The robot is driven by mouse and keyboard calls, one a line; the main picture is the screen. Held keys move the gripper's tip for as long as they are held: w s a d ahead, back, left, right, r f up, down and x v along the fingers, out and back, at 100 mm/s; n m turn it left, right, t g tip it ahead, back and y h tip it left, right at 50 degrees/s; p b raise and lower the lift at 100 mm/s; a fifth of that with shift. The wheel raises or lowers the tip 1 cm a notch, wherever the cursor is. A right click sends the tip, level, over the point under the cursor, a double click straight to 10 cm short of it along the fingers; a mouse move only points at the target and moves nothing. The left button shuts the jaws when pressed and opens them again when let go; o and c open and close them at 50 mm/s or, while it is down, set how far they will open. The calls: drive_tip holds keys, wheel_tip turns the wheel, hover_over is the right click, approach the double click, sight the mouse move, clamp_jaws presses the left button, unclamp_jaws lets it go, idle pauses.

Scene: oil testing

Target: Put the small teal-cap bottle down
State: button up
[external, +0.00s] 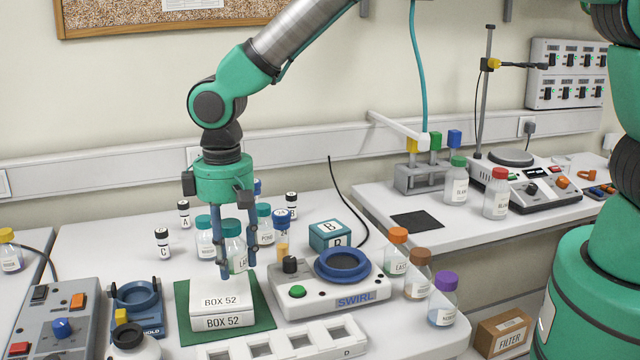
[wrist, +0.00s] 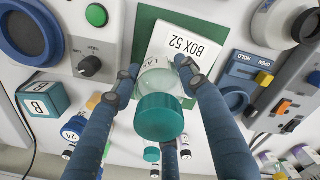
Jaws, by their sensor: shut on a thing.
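My gripper (external: 238,272) is shut on the small teal-cap bottle (external: 234,248), with one finger on each side. The bottle is upright, directly above or at the back part of the white BOX 52 (external: 222,322). I cannot tell whether its base touches the box. In the wrist view the teal cap (wrist: 158,117) faces the camera between the fingers (wrist: 160,72), and the box (wrist: 182,42) lies just beyond the bottle. The box sits on a dark green mat (external: 265,318). Part of the bottle is hidden by the fingers.
Other teal-cap bottles (external: 204,240) (external: 264,226) and small black-cap vials (external: 162,243) stand close behind. The swirl device (external: 330,292) is to the right, a blue holder (external: 137,305) to the left, and a white rack (external: 285,340) in front.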

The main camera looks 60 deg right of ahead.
sight(229, 222)
drive_tip(key=shift+f, duration=1.6)
drive_tip(key=shift+f, duration=0.15)
drive_tip(key=o, duration=1.3)
wheel_tip(229, 222, up, 12)
drive_tip(key=shift+r+p, duration=0.15)
drive_tip(key=shift+p, duration=0.15)
drive_tip(key=shift+r, duration=0.1)
